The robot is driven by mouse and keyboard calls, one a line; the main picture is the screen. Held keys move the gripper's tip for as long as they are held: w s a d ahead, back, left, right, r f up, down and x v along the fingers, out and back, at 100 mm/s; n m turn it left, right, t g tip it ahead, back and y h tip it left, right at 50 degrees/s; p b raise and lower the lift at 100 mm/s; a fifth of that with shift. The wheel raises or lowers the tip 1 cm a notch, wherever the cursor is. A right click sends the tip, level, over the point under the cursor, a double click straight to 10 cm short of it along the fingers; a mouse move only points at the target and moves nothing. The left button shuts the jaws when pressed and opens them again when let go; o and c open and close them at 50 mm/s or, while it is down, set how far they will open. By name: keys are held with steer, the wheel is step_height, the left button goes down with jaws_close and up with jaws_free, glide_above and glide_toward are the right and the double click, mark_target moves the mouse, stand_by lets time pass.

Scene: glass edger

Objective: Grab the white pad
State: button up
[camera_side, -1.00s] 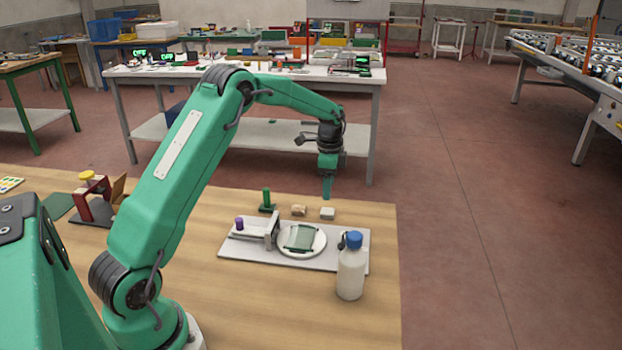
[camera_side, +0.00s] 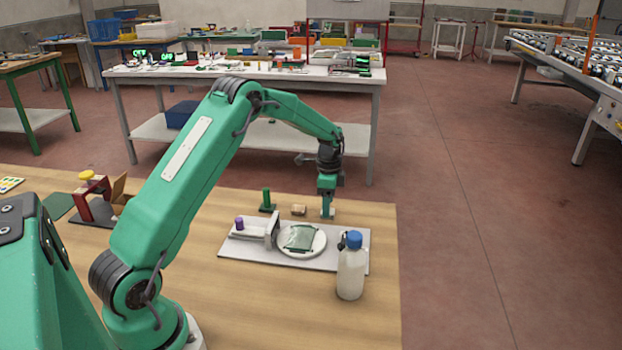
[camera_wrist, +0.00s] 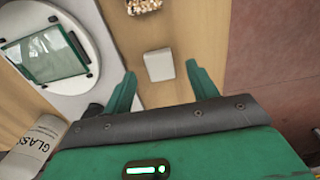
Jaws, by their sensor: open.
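The white pad (camera_wrist: 159,65) is a small pale block on the wooden table. In the wrist view it lies just ahead of my open gripper (camera_wrist: 161,83), roughly centred between the two green fingers, with a gap on both sides. In the side view my gripper (camera_side: 328,212) is lowered over the pad's place and hides most of the pad. I cannot tell exactly how high the fingertips are above the table. Nothing is held.
A tan block (camera_side: 299,210) and a green post (camera_side: 267,201) stand left of the pad. In front is a grey plate (camera_side: 240,250) with a white disc carrying green-edged glass (camera_side: 300,238). A blue-capped bottle (camera_side: 351,270) stands at front right. The table's right edge is close.

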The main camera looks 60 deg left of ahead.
steer(key=shift+f, duration=1)
steer(key=shift+c, duration=0.5)
steer(key=c, duration=1)
